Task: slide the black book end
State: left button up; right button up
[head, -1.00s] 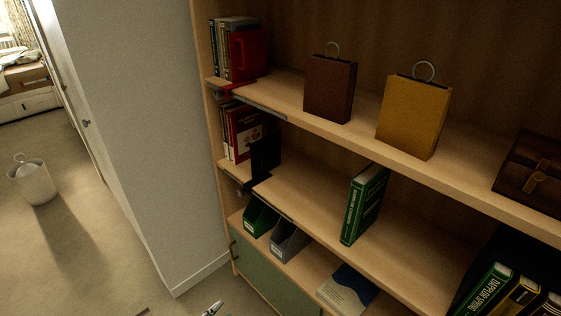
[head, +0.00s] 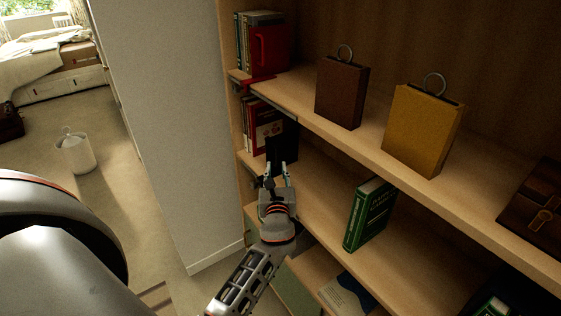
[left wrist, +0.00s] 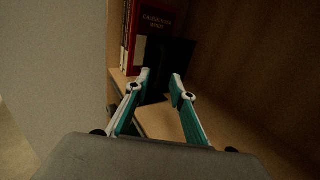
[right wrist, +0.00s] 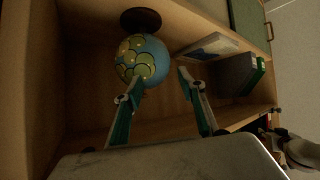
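The black book end (head: 284,146) stands upright on the middle shelf, against a few red and white books (head: 265,128) at the shelf's left end. It also shows as a dark plate in the left wrist view (left wrist: 168,62). My left gripper (head: 271,178) is just in front of it, fingers pointing at it. In the left wrist view its fingers (left wrist: 162,80) are apart, with the book end's lower part seen between and beyond the tips. I cannot tell whether they touch it. My right gripper (right wrist: 160,80) is open and empty, seen only in the right wrist view.
A green book (head: 369,215) stands on the middle shelf to the right, with bare shelf between. Above are a red book end (head: 270,47), a brown block (head: 340,92) and a yellow block (head: 422,128). A globe (right wrist: 142,58) is near my right fingers.

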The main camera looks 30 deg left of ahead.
aim_at(277, 157)
pick_arm(q)
jog(key=shift+x, duration=2.35)
jog(key=shift+d, duration=0.1)
grip_shut()
jog(key=shift+w, duration=0.1)
